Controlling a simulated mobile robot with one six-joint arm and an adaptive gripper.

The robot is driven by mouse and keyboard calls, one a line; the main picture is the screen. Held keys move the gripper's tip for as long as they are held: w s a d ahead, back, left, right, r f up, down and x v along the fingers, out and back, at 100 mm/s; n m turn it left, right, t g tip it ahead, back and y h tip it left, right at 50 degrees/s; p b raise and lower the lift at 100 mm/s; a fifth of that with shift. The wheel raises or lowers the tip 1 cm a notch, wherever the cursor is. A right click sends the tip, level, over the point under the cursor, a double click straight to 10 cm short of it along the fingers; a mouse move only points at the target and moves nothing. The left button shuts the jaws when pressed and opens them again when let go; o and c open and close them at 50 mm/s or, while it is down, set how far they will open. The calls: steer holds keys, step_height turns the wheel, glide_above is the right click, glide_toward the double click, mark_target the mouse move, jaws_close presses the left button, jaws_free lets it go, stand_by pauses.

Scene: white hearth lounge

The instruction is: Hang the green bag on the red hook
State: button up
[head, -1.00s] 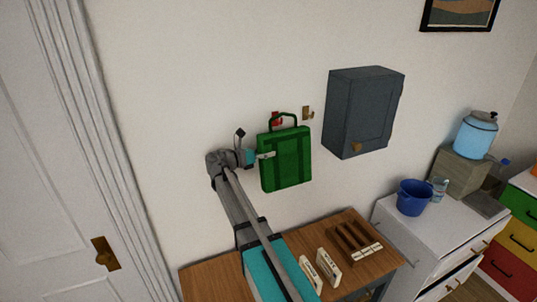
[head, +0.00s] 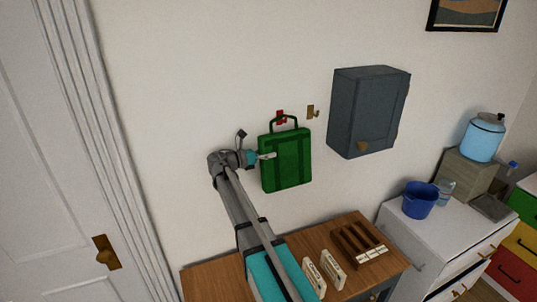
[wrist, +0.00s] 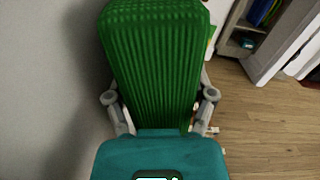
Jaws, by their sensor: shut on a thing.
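The green bag (head: 286,160) hangs upright against the wall side, its dark green loop handle (head: 296,119) rising from the top. The red hook (head: 280,114) is on the wall, right at the top of the handle, and the handle partly overlaps it. I cannot tell whether the handle is around the hook or in front of it. My gripper (head: 267,156) is shut on the bag's left side. In the wrist view the ribbed side of the bag (wrist: 155,60) fills the space between my gripper's fingers (wrist: 158,100).
A brass hook (head: 312,111) is just right of the red one. A grey wall cabinet (head: 365,112) is further right. Below are a wooden table (head: 215,279) with a dark rack (head: 357,246), and a white cabinet with a blue bucket (head: 419,200). A door (head: 50,160) is at left.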

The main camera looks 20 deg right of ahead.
steer(key=shift+f, duration=0.25)
stand_by(0.6)
steer(key=o, duration=1.2)
steer(key=shift+a, duration=0.15)
steer(key=a, duration=1.1)
steer(key=shift+s+a, duration=0.15)
steer(key=shift+a, duration=0.2)
